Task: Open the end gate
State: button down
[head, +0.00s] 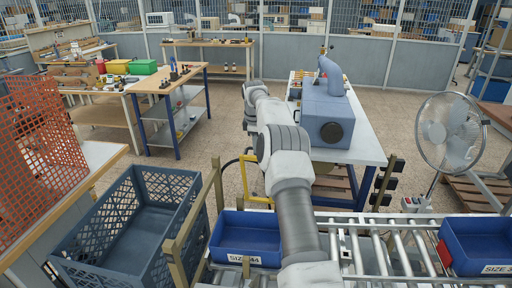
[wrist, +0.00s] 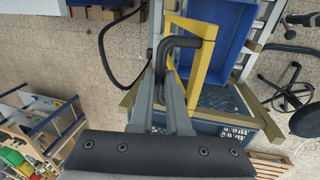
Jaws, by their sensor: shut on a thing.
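The end gate is a yellow frame (wrist: 205,50) with a dark grey bent handle (wrist: 180,41). In the wrist view it stands beside the blue bin at the conveyor. Part of the yellow frame (head: 243,180) also shows in the head view, behind the bin and left of my arm. My gripper (wrist: 165,85) is shut on the gate's handle, its two fingers closing on the lower end of the bar. The contact is partly hidden between the fingers. In the head view my arm hides my gripper and much of the gate.
A blue bin labelled SIZE 44 (head: 229,236) sits on the roller conveyor (head: 385,250). A large grey crate (head: 95,238) stands left of it, with a wooden post (head: 217,185) between. A blue machine (head: 327,112) on a table and a fan (head: 449,132) stand beyond.

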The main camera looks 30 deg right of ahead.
jog(key=c, duration=0.9)
grip_release()
jog(key=shift+d+f, duration=0.2)
jog(key=shift+f, duration=0.15)
jog(key=shift+a+r, duration=0.1)
jog(key=shift+r, duration=0.05)
jog(key=shift+r, duration=0.6)
jog(key=r, duration=0.3)
jog(key=s+a+r, duration=0.1)
jog(key=r, duration=0.3)
jog(key=s+r, duration=0.1)
jog(key=r, duration=0.2)
jog(key=shift+a+r, duration=0.2)
jog(key=shift+r, duration=0.1)
jog(key=shift+w, duration=0.1)
